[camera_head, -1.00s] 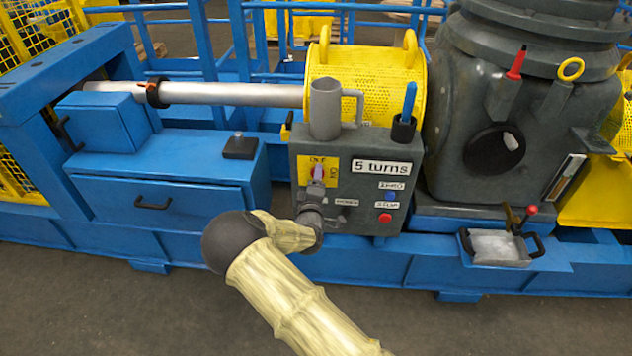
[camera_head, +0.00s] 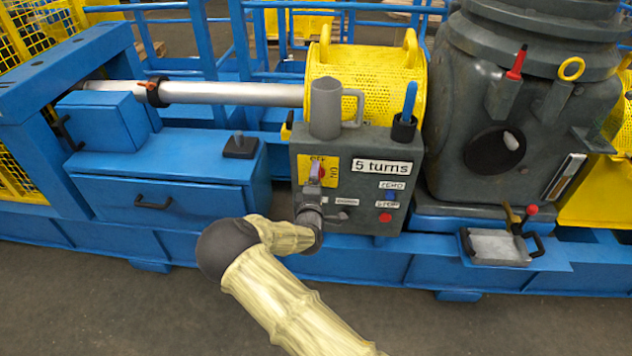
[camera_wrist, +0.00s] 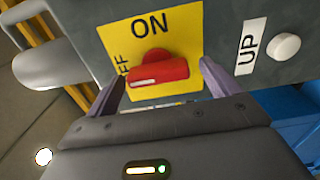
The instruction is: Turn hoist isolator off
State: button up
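The hoist isolator is a red knob (camera_wrist: 158,72) on a yellow plate (camera_wrist: 180,40) on the grey control box. In the wrist view "ON" is above the knob and the partly covered "OFF" is to its left. The knob's bar lies roughly level in that view, its left end towards "OFF". My gripper (camera_wrist: 161,86) is open, with one purple finger on each side of the knob and gaps visible. In the head view my gripper (camera_head: 316,172) is in front of the yellow plate (camera_head: 304,172) and hides most of the knob.
A grey mug (camera_head: 325,108) and a black cup (camera_head: 404,128) with a blue-handled tool stand on top. A white button (camera_wrist: 286,46) sits beside "UP".

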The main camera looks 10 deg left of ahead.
jog(key=s, duration=1.7)
jog(key=shift+s+p, duration=0.15)
jog(key=shift+p, duration=0.2)
jog(key=shift+d, duration=0.1)
